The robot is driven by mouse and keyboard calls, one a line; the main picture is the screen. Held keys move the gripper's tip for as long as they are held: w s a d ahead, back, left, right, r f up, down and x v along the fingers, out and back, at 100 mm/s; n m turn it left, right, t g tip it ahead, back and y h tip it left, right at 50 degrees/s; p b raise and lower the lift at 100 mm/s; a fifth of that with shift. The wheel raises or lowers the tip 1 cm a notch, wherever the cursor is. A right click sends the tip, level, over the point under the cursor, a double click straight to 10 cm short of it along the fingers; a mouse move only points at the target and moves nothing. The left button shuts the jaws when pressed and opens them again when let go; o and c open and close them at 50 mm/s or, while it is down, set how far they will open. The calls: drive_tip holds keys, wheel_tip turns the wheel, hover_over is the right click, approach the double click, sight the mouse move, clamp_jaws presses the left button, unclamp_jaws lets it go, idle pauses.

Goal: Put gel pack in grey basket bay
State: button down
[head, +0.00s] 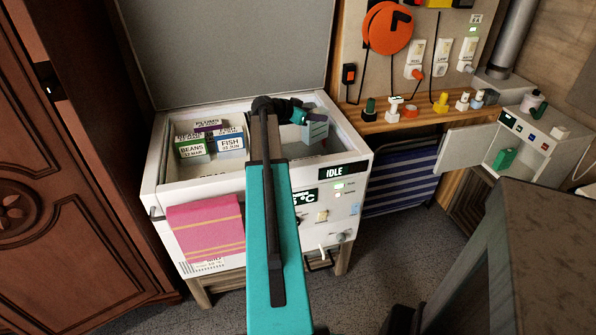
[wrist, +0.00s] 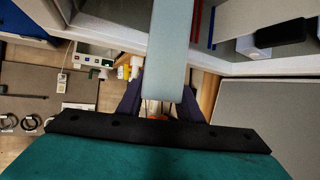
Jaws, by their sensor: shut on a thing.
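The gel pack, a pale blue-grey slab (head: 315,131), is held at the right part of the open white chest freezer (head: 357,160). My gripper (head: 303,116) is shut on its upper end. In the wrist view, the pack (wrist: 168,45) stands out from between the two dark fingers (wrist: 160,108). The pack appears above or just inside the freezer opening; its height over the floor there is unclear. The arm hides the middle of the freezer. I cannot tell which bay is the grey basket bay.
Labelled boxes of beans (head: 193,149), fish (head: 230,142) and plums (head: 207,124) fill the freezer's back left. The grey lid (head: 225,50) stands open behind. A pink towel (head: 205,230) hangs in front. A wooden shelf (head: 425,119) with small items is at the right.

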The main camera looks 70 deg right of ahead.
sight(317, 138)
drive_tip(key=shift+s+d, duration=0.15)
drive_tip(key=shift+s, duration=0.15)
drive_tip(key=shift+f+p, duration=0.55)
drive_tip(key=shift+f, duration=2.6)
drive_tip(key=shift+f, duration=0.1)
drive_tip(key=shift+f+p, duration=0.35)
drive_tip(key=shift+f, duration=1.4)
drive_tip(key=shift+f+b, duration=0.65)
drive_tip(key=shift+b, duration=0.45)
